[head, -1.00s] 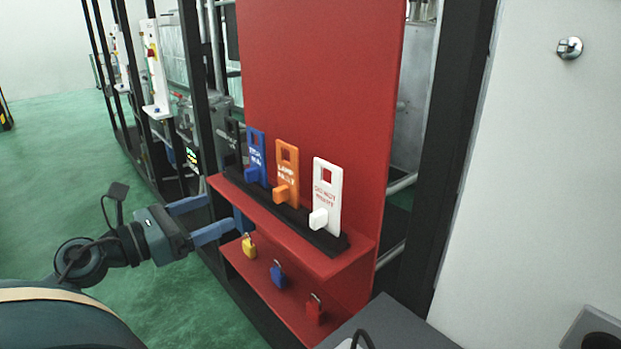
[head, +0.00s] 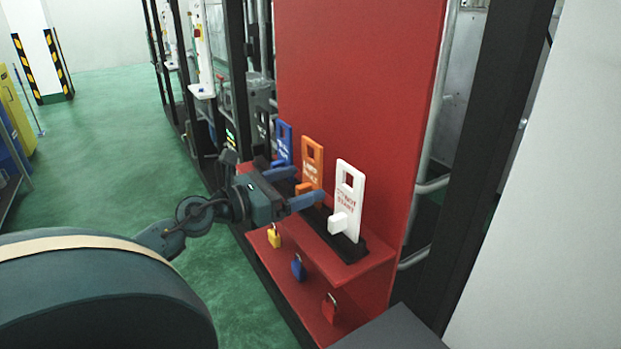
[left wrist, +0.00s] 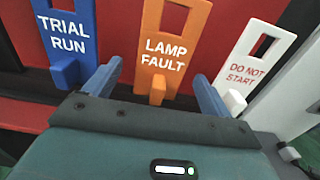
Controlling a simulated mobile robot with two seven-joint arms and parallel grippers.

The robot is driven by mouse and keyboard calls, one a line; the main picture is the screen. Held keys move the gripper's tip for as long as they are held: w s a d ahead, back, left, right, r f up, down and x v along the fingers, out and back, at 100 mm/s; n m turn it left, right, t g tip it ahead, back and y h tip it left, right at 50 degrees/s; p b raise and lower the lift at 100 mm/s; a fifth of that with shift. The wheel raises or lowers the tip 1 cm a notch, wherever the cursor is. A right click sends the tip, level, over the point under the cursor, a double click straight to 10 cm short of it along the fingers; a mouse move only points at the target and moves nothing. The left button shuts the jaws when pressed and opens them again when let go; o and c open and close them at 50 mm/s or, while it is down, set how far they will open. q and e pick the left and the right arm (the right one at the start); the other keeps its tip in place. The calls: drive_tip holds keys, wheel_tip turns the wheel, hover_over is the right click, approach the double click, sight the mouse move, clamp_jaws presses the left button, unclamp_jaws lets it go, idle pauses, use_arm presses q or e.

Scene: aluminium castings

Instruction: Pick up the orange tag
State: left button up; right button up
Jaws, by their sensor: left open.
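The orange tag (head: 312,162) stands upright in a black rack on the red shelf, between a blue tag and a white tag. In the left wrist view the orange tag (left wrist: 172,45) reads "LAMP FAULT" and has a square hole near its top and a knob low on its front. My left gripper (head: 315,184) is open in front of it. In the wrist view its two blue fingers (left wrist: 158,82) stand on either side of the orange knob, apart from it. In the head view the gripper hides part of the orange tag's lower end.
The white tag (head: 346,195) stands close to the right and the blue tag (head: 284,140) close to the left. Yellow, blue and red padlocks (head: 329,308) hang below the red shelf (head: 372,268). Green floor lies open at left.

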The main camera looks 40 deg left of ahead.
sight(310, 182)
use_arm(q)
drive_tip(key=p+x, duration=0.1)
drive_tip(key=x, duration=0.3)
drive_tip(key=shift+w+d, duration=0.1)
drive_tip(key=shift+w+d+f, duration=0.1)
drive_tip(key=shift+w, duration=0.15)
drive_tip(key=shift+w+f, duration=0.1)
drive_tip(key=shift+w, duration=0.05)
drive_tip(key=c, duration=1.1)
use_arm(e)
drive_tip(key=shift+d+r, duration=0.3)
drive_tip(key=shift+d, duration=0.05)
use_arm(q)
drive_tip(key=shift+p, duration=0.3)
